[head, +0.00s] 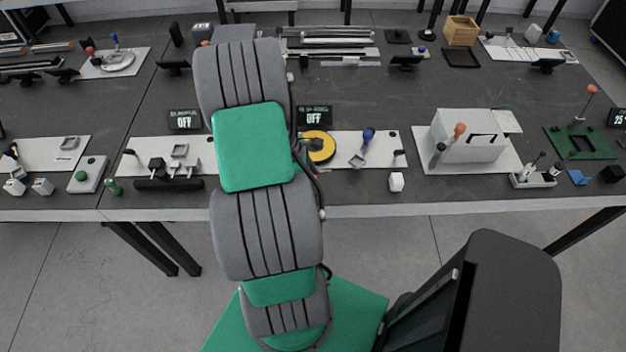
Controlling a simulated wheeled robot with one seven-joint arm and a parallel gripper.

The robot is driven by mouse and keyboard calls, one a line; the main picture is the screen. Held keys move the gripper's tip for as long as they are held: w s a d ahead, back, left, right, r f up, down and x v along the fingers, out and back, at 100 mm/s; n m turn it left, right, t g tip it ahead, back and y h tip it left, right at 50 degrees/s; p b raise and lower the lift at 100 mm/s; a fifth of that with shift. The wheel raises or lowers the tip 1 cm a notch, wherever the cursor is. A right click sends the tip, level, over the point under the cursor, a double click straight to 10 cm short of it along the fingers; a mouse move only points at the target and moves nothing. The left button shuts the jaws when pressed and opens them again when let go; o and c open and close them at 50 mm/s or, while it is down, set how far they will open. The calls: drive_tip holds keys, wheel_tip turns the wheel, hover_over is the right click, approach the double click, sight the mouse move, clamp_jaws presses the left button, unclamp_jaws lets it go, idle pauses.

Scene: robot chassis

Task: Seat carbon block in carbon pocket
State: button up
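A small black block (612,174) sits at the far right near the table's front edge; it may be the carbon block, but I cannot tell for sure. Beside it, a green plate (560,149) with a dark square opening lies flat on the table. I cannot tell whether that opening is the carbon pocket. My grey and green arm rises through the middle of the view and covers part of the table. My gripper is not visible.
A large white box (468,138) stands on a white board right of my arm. A wooden box (461,31) stands behind.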

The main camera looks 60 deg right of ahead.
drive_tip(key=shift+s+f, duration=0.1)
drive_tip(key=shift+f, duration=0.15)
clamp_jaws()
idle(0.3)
